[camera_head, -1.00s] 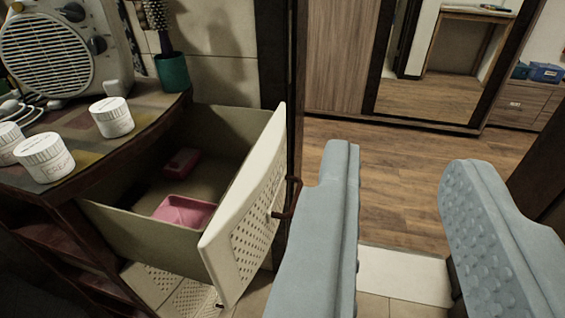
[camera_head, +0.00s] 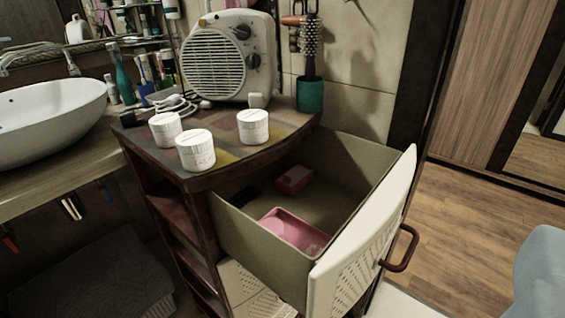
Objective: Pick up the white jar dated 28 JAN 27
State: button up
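Three white jars stand upright on top of the small cabinet: a left jar (camera_head: 165,130), a front jar (camera_head: 196,151) and a right jar (camera_head: 253,127). Their lids and labels are too small to read, so I cannot tell which is dated 28 JAN 27. One finger of my gripper (camera_head: 545,275) shows at the lower right edge, far from the jars. The other finger is out of the picture, and so is any space between them.
A drawer (camera_head: 362,245) stands open below the jars, with a pink tray (camera_head: 294,232) inside. A white heater (camera_head: 228,60) and a green cup (camera_head: 310,96) with a brush stand behind the jars. A sink (camera_head: 45,120) is at left. Floor is clear at right.

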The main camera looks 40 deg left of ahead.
aim_at(165, 127)
jog(key=i+j+u, duration=0.2)
jog(key=j+u, duration=0.3)
jog(key=i+j+u, duration=0.25)
jog(key=u, duration=0.2)
jog(key=j, duration=0.05)
